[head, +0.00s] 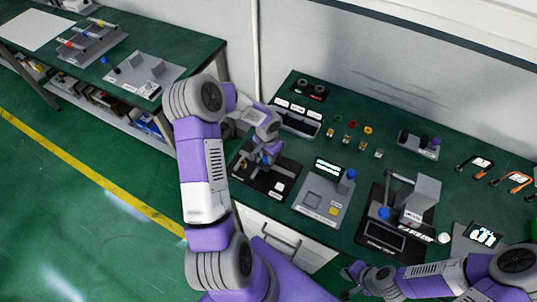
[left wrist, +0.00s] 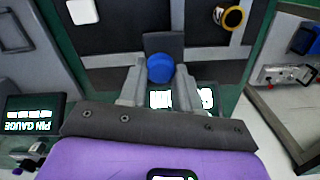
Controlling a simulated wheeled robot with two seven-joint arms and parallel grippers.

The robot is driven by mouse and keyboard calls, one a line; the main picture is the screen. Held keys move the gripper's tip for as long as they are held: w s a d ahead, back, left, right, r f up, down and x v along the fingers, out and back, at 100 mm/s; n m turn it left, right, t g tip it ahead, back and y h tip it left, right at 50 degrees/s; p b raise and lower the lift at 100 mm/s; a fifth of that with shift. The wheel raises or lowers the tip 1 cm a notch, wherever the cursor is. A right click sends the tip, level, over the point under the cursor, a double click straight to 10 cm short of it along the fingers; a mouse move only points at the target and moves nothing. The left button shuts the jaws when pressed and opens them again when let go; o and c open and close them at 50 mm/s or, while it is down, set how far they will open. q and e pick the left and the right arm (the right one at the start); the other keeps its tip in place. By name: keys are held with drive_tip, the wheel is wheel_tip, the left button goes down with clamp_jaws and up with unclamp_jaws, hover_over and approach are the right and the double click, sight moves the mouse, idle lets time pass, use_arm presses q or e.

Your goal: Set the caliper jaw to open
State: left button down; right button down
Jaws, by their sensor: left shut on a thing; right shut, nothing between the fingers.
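A dark caliper fixture (head: 262,185) stands at the left end of the green bench. In the left wrist view its dark plate (left wrist: 115,35) carries a grey upright slide piece (left wrist: 163,43) with a blue knob (left wrist: 160,68). My left gripper (head: 266,155) is over the fixture, its two grey fingers closed around the blue knob in the left wrist view (left wrist: 160,84). A lit display beside the fingers (left wrist: 180,98) is partly covered, so its reading cannot be told. My right gripper (head: 352,272) is shut and empty, low in front of the bench.
A pin gauge station with a lit screen (head: 327,167) stands right of the fixture. Further right is a lever device with a grey block (head: 422,197). Small parts lie behind on the bench.

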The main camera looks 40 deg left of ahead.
use_arm(q)
drive_tip(key=shift+w+d, duration=0.1)
drive_tip(key=shift+d, duration=0.1)
drive_tip(key=c, duration=0.8)
unclamp_jaws()
drive_tip(key=shift+d, duration=0.1)
drive_tip(key=shift+r, duration=0.15)
wheel_tip(320, 180, up, 7)
drive_tip(key=shift+r, duration=0.15)
